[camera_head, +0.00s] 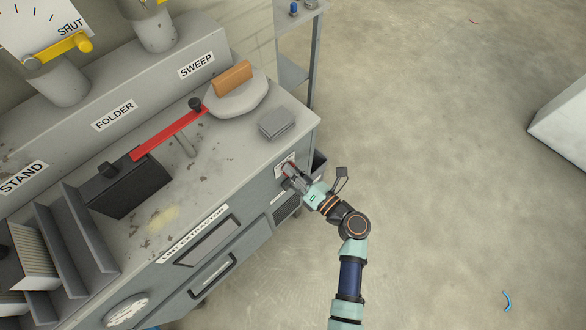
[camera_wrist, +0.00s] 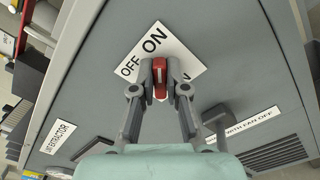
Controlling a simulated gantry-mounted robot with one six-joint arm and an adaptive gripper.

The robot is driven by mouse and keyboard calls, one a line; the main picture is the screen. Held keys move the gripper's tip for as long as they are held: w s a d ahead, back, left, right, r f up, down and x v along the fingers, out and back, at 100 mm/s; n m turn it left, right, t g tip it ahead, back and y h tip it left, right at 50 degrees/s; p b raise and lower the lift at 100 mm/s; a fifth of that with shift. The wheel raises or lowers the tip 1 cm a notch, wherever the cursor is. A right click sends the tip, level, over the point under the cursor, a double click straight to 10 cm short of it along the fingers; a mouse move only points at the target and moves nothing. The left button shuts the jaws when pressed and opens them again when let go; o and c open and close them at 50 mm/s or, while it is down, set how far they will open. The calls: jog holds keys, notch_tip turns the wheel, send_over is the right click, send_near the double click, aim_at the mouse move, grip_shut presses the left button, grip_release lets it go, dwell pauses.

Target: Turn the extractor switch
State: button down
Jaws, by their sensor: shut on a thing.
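The extractor switch is a red lever (camera_wrist: 160,80) in front of a white plate (camera_wrist: 178,45) marked OFF and ON, on the grey cabinet front. In the wrist view my gripper (camera_wrist: 160,88) is shut on the red lever, one finger on each side. The lever's tip points toward the plate, and the fingers hide part of the plate's lettering. In the head view my gripper (camera_head: 292,180) is at the cabinet's right front, at the white plate (camera_head: 284,166). The lever is mostly hidden there.
A vent grille (camera_wrist: 275,153) and a label ending in "FAN OFF" (camera_wrist: 247,125) are near the switch. The bench top holds a red-handled tool (camera_head: 170,135), a grey block (camera_head: 277,123) and a rounded pad with a wooden handle (camera_head: 238,97).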

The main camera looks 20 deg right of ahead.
jog(key=shift+n, duration=0.3)
jog(key=shift+s+a+n+b, duration=0.15)
jog(key=shift+n+b, duration=0.75)
jog(key=shift+n, duration=3.4)
jog(key=shift+w+a+n+b, duration=0.15)
jog(key=shift+n+b, duration=0.7)
jog(key=shift+n, duration=3.45)
jog(key=shift+s, duration=0.1)
jog(key=c, duration=1.2)
grip_release()
